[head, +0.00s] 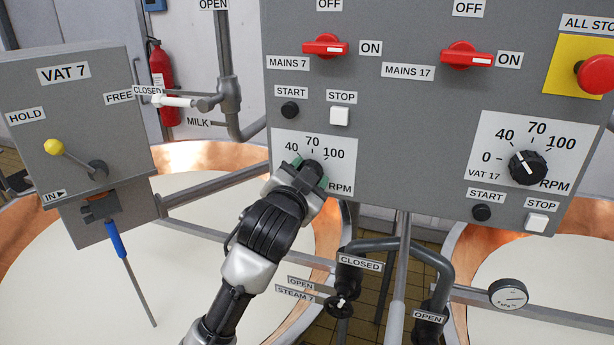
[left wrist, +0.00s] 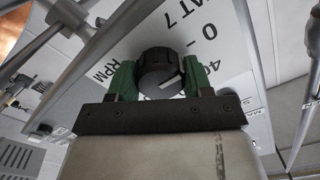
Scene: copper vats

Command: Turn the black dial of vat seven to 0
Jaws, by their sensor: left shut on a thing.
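The black dial of vat seven (head: 313,165) sits on a white scale plate (head: 343,182) marked 40, 70, 100 and RPM. My left gripper (head: 309,174) is at the dial, its green fingertips on either side of it. In the left wrist view the dial (left wrist: 160,66) is between the green fingers of the left gripper (left wrist: 158,78), which are shut on it. A pale mark shows on the dial's near lower edge there, partly cut off by the gripper; the exact setting is unclear. The 0 of the plate shows in the wrist view but is hidden by my arm in the head view. My right gripper is not seen.
Above are the START (head: 290,110) and STOP (head: 339,116) buttons and the red MAINS 7 switch (head: 325,46). The similar VAT 17 dial (head: 527,167) is to the right. Below are the STEAM 7 valve (head: 341,303) and pipes; the VAT 7 box (head: 85,110) is left.

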